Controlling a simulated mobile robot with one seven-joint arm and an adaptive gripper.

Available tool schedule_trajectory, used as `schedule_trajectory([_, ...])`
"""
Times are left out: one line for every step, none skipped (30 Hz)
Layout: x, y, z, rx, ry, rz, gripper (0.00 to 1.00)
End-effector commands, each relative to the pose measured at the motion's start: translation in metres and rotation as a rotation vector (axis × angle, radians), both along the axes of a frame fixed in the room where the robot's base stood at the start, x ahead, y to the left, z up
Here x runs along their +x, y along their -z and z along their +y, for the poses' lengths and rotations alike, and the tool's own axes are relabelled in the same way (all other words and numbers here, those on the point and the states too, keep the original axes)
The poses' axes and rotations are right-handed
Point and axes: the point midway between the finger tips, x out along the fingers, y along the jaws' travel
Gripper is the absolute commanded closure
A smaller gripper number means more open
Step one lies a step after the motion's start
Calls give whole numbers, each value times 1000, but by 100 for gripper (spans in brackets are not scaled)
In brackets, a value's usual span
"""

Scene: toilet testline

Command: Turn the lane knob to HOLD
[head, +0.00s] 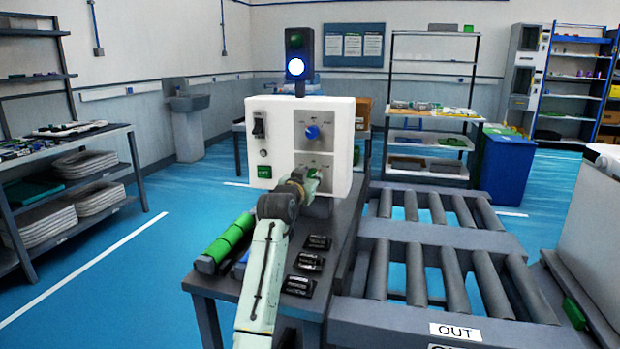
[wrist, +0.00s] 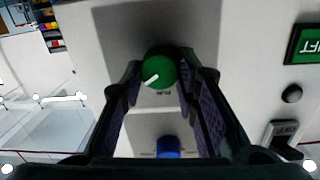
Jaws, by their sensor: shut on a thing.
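A green knob (wrist: 158,70) with a white pointer line sits on the light panel between my fingers in the wrist view. Its pointer slants toward the lower left of that picture. The small lettering by it is too blurred to read. My gripper (wrist: 161,82) is shut on this knob, one finger on each side. A blue knob (wrist: 168,146) shows lower in the wrist view and also on the upper plate of the control box in the head view (head: 312,132). In the head view my gripper (head: 303,176) is at the box's lower plate and hides the green knob.
The white control box (head: 342,110) also bears a black switch (head: 259,124), a round black button (head: 263,153) and a green sign (head: 264,171). A lamp (head: 296,67) above glows bluish white. Green rolls (head: 230,238) and black blocks (head: 310,261) lie on the bench. Roller conveyors (head: 440,270) stand right.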

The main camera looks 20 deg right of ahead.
Motion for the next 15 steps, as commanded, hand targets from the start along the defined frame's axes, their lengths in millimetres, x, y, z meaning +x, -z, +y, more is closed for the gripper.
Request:
schedule_trajectory([0, 0, 0, 1, -1, -1, 100])
schedule_trajectory([0, 0, 0, 1, -1, -1, 100])
schedule_trajectory([0, 0, 0, 1, -1, -1, 100])
schedule_trajectory([0, 0, 0, 1, -1, -1, 100])
schedule_trajectory([0, 0, 0, 1, -1, -1, 100])
schedule_trajectory([0, 0, 0, 1, -1, -1, 71])
schedule_trajectory([0, 0, 0, 0, -1, 0, 69])
schedule_trajectory([0, 0, 0, 0, -1, 0, 67])
schedule_trajectory([0, 0, 0, 0, -1, 0, 64])
schedule_trajectory([0, 0, 0, 0, -1, 0, 62])
schedule_trajectory([0, 0, 0, 0, -1, 0, 60])
schedule_trajectory([0, 0, 0, 0, -1, 0, 57])
schedule_trajectory([0, 0, 0, 0, -1, 0, 55])
schedule_trajectory([0, 0, 0, 0, 0, 0, 53])
schedule_trajectory([0, 0, 0, 0, 0, 0, 52])
